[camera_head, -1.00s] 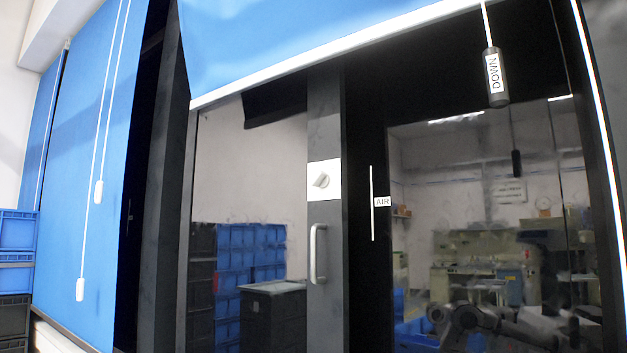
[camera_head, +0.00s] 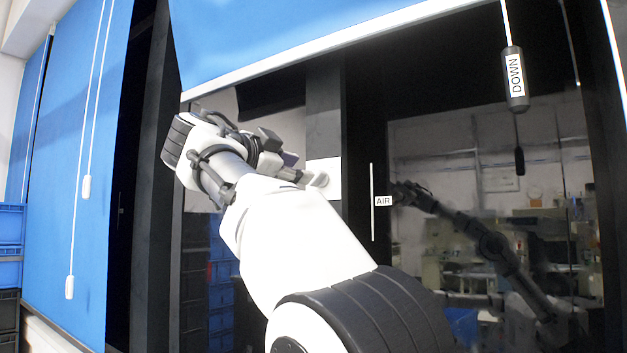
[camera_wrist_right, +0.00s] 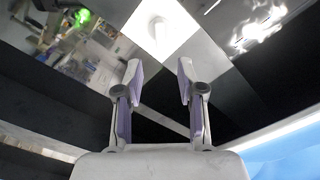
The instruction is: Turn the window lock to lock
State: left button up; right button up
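The window lock is a grey knob (camera_head: 319,180) on a white square plate (camera_head: 326,166) on the dark window frame. In the right wrist view the knob (camera_wrist_right: 157,27) stands beyond my fingertips, on the bright plate (camera_wrist_right: 155,50). My right gripper (camera_head: 296,173) reaches in from the left of the lock, close to the knob. In the wrist view its purple-lined fingers (camera_wrist_right: 159,69) are apart, with nothing between them. The forearm hides the door handle in the head view. My left gripper is not in view.
A blue blind (camera_head: 290,30) hangs above the window. A DOWN weight (camera_head: 515,78) hangs at the upper right. An AIR label (camera_head: 383,201) and a thin white strip (camera_head: 372,185) are right of the lock. Blue crates (camera_head: 10,250) stand at the left edge.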

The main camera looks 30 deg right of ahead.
aim_at(316, 175)
jog(key=p+x, duration=0.2)
jog(key=x, duration=0.5)
jog(key=shift+w+d+f, duration=0.1)
jog(key=shift+w+f, duration=0.05)
jog(key=shift+f, duration=0.05)
jog(key=shift+c, duration=1)
jog(key=shift+w, duration=0.1)
grip_shut()
